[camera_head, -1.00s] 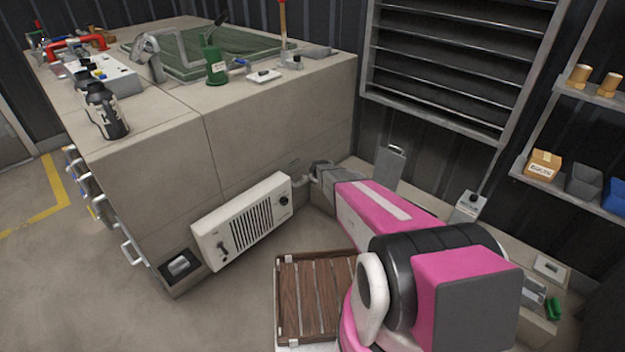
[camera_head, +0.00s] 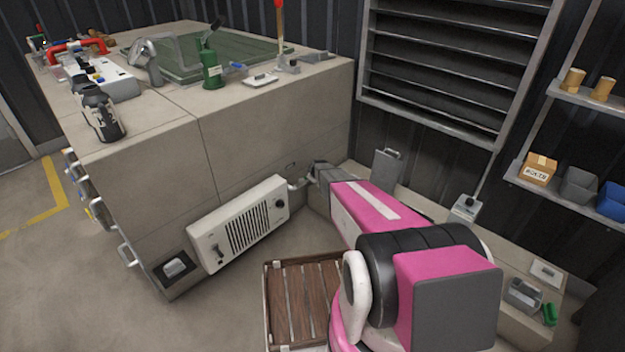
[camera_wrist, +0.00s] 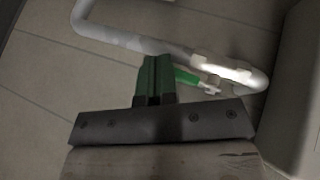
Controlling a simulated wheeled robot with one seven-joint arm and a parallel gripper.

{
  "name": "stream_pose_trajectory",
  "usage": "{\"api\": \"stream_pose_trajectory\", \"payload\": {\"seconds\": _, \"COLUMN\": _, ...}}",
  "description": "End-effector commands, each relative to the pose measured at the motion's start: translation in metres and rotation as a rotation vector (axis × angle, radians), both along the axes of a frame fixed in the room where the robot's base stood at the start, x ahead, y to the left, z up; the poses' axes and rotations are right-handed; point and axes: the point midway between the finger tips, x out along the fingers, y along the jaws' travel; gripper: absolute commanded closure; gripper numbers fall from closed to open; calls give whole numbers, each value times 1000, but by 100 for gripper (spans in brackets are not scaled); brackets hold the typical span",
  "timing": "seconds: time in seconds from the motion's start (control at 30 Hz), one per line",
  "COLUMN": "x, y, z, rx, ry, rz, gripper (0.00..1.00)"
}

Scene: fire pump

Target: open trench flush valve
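In the wrist view, a bent white pipe (camera_wrist: 125,38) runs across the top and curves back at the right. A small green lever (camera_wrist: 186,77) sits beside its bend, with a pale fitting at its right end. I take this to be the trench flush valve. My gripper (camera_wrist: 155,60) reaches up to the lever's left end. Its two dark fingers are close together. The lever's left end is hidden at the fingers, so I cannot tell whether it is between them. In the head view, my gripper is low at the concrete block's corner, close to a pale pipe (camera_head: 298,183).
A white vented panel (camera_head: 240,222) is on the concrete block (camera_head: 270,130) left of my gripper. A wooden slatted pallet (camera_head: 290,300) lies on the floor below my arm. A low ledge with a grey upright case (camera_head: 387,166) runs along the wall at right.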

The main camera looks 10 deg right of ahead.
Motion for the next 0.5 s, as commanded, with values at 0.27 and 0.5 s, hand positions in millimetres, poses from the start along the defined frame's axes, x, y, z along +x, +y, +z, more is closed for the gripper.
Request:
{"api": "stream_pose_trajectory", "payload": {"seconds": 0.27, "x": 8, "y": -2, "z": 0, "rx": 0, "ry": 0, "rz": 19, "gripper": 100}}
{"api": "stream_pose_trajectory", "payload": {"seconds": 0.5, "x": 14, "y": -1, "z": -1, "rx": 1, "ry": 1, "rz": 103, "gripper": 100}}
